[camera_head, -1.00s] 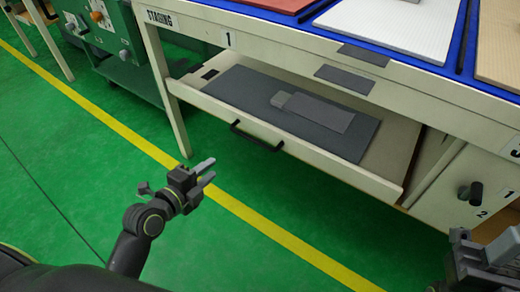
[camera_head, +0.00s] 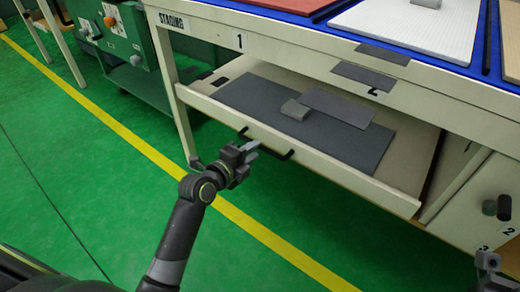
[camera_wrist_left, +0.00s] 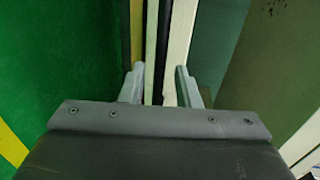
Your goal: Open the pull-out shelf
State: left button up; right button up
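The pull-out shelf (camera_head: 400,195) is a cream tray under the staging table and sticks out from beneath the tabletop. Its black bar handle (camera_head: 284,156) is on the front face. My left gripper (camera_head: 252,150) is at the left part of the handle. In the left wrist view the fingers (camera_wrist_left: 159,82) are apart, and a dark upright bar (camera_wrist_left: 163,45), seemingly the handle, shows between them. I cannot tell whether they touch it. My right gripper (camera_head: 487,262) is partly in view at the lower right edge, with its fingers unclear.
A dark mat (camera_head: 240,98), small grey block (camera_head: 295,109) and flat grey strip (camera_head: 336,107) are on the shelf. A knobbed cabinet (camera_head: 470,210) stands right of it. The table leg (camera_head: 168,75) is to the left. Green floor in front is clear.

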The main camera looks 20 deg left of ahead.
pick_arm(q)
jog(key=shift+b+x, duration=0.45)
jog(key=shift+x, duration=1.55)
jog(key=shift+c, duration=0.2)
grip_shut()
